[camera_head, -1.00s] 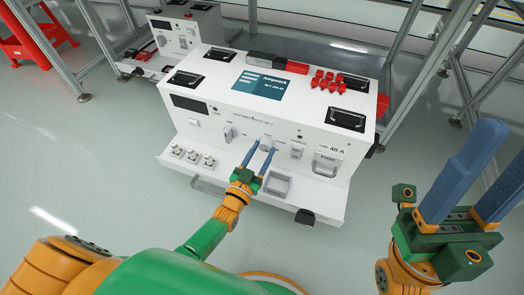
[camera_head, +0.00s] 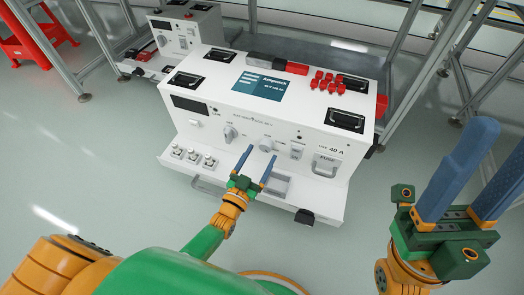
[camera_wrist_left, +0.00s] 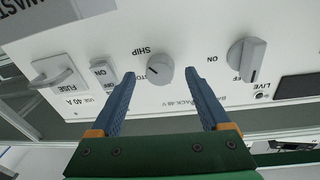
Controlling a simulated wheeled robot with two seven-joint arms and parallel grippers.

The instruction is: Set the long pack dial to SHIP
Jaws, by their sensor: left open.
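The long white pack (camera_head: 215,91) stands in front of me with a round grey dial (camera_head: 265,145) on its front face. In the left wrist view, which is upside down, the dial (camera_wrist_left: 159,69) sits beside the labels SHIP and a partly hidden STO. A small dark mark shows on the dial, but I cannot tell surely which label it points to. My left gripper (camera_head: 263,151) is open and empty in front of the dial. In the left wrist view its fingertips (camera_wrist_left: 160,77) lie either side of the dial, apart from it. My right gripper (camera_head: 500,140) is open and empty at the right.
An ON/OFF knob (camera_head: 229,134) is left of the dial. A rocker switch (camera_head: 296,153) and a fuse handle (camera_head: 325,165) are to its right. The front ledge holds small terminals and a grey tray (camera_head: 277,187). Red caps (camera_head: 328,80) lie on top. A smaller pack (camera_head: 187,30) stands behind.

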